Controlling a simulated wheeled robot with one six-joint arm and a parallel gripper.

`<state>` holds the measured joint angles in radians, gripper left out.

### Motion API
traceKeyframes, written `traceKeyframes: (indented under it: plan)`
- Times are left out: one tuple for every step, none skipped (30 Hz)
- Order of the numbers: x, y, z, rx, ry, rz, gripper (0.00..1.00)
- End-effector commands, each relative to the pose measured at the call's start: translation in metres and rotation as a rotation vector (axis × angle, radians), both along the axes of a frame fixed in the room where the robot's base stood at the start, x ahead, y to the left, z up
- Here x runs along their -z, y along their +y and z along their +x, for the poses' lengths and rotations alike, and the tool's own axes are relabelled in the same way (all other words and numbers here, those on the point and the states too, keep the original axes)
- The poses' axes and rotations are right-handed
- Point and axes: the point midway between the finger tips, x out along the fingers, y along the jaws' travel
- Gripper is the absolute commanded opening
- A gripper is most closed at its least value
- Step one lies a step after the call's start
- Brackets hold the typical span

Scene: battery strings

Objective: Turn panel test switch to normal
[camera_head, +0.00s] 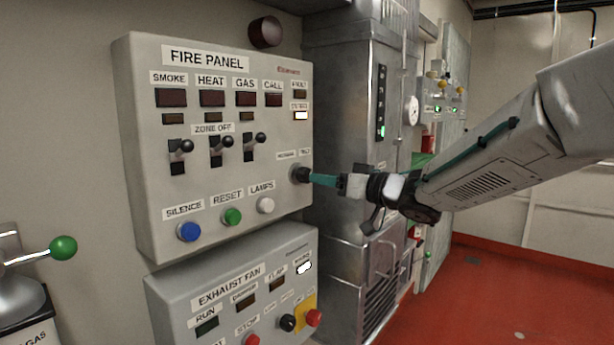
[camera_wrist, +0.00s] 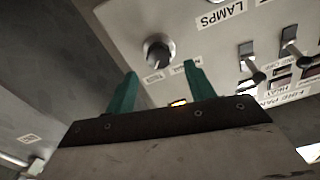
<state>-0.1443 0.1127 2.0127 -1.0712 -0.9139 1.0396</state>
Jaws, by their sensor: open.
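The panel test switch, a dark round knob (camera_head: 299,174), is at the right edge of the fire panel (camera_head: 140,110), below two small labels that seem to read NORMAL and TEST. In the wrist view, which is upside down, the knob (camera_wrist: 158,50) shows with a lighter grip bar. I cannot tell for sure which label the bar points at. My gripper (camera_head: 316,180) has teal fingers close in front of the knob. In the wrist view my gripper (camera_wrist: 160,72) is open, with the knob just beyond and between the fingertips. Contact cannot be made out.
A white LAMPS button (camera_head: 265,205), a green RESET button (camera_head: 232,217) and zone lever switches (camera_head: 255,140) are near the knob. The exhaust fan panel (camera_head: 165,290) is below. A metal cabinet (camera_head: 345,100) stands close on the right. Red floor (camera_head: 490,300) lies open at right.

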Motion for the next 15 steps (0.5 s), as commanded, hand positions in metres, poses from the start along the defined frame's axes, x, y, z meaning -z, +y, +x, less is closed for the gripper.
traceKeyframes:
  plan:
    - [0.001,0.006,0.004,-0.002,0.001,0.000,0.54]
    - [0.001,0.009,0.007,-0.001,0.002,-0.001,0.54]
    - [0.001,0.014,0.011,-0.001,0.001,0.000,0.54]
    - [0.001,0.018,0.014,-0.001,0.000,0.000,0.54]
    - [0.001,0.022,0.017,0.000,0.001,-0.001,0.54]
    - [0.001,0.027,0.022,0.001,0.001,-0.001,0.54]
    - [0.001,0.031,0.024,0.001,0.000,-0.002,0.54]
    - [0.001,0.035,0.027,0.001,0.000,-0.002,0.54]
    - [0.001,0.039,0.031,0.001,0.000,0.000,0.54]
    - [0.001,0.042,0.033,0.002,0.000,0.000,0.54]
    - [0.001,0.044,0.035,0.003,0.000,0.000,0.54]
    - [0.000,0.047,0.038,0.003,0.000,-0.001,0.54]
    - [0.000,0.049,0.040,0.003,0.000,-0.001,0.54]
    - [0.001,0.051,0.041,0.003,0.000,0.000,0.54]
    - [0.001,0.053,0.042,0.003,0.001,-0.001,0.54]
